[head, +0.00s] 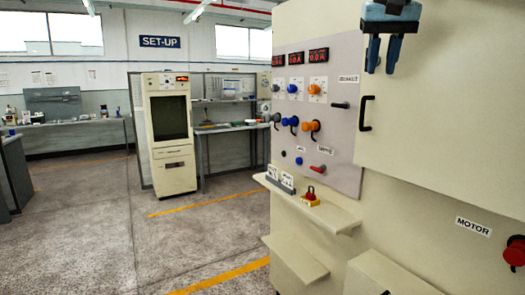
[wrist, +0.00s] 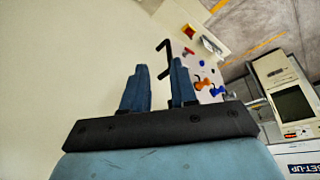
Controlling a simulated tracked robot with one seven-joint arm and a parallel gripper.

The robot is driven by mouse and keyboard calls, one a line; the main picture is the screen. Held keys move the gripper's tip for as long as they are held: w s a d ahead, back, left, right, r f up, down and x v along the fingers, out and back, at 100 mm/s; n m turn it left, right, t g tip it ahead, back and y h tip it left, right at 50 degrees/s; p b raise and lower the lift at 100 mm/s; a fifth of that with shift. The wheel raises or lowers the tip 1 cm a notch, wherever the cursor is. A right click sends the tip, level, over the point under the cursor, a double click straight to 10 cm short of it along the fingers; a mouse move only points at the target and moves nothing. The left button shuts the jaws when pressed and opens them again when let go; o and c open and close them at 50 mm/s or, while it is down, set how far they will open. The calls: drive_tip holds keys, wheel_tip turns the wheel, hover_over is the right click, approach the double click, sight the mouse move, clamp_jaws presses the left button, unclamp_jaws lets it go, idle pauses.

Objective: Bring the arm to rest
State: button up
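My gripper (head: 382,68) is at the top right of the head view, pointing down in front of the cream cabinet's upper door (head: 450,110). Its two blue fingers are parallel with a gap between them, and nothing is held. In the wrist view my gripper (wrist: 159,70) also shows open and empty, with the pale cabinet face beyond it. The rest of my arm is mostly outside the head view.
The cabinet's control panel (head: 315,120) carries coloured knobs and plugs. A black door handle (head: 365,113) sticks out below left of my gripper. A shelf (head: 308,205) bears a red-and-yellow button (head: 311,198). The floor (head: 100,230) at left is clear.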

drive_tip(key=s+f, duration=0.4)
drive_tip(key=f, duration=0.6)
drive_tip(key=s+f+n, duration=0.1)
drive_tip(key=s+f, duration=0.4)
drive_tip(key=f, duration=0.4)
drive_tip(key=s+f+n+t+y, duration=0.1)
drive_tip(key=s+f, duration=0.3)
drive_tip(key=f, duration=0.6)
drive_tip(key=shift+s+a+f, duration=0.2)
drive_tip(key=shift+f, duration=0.1)
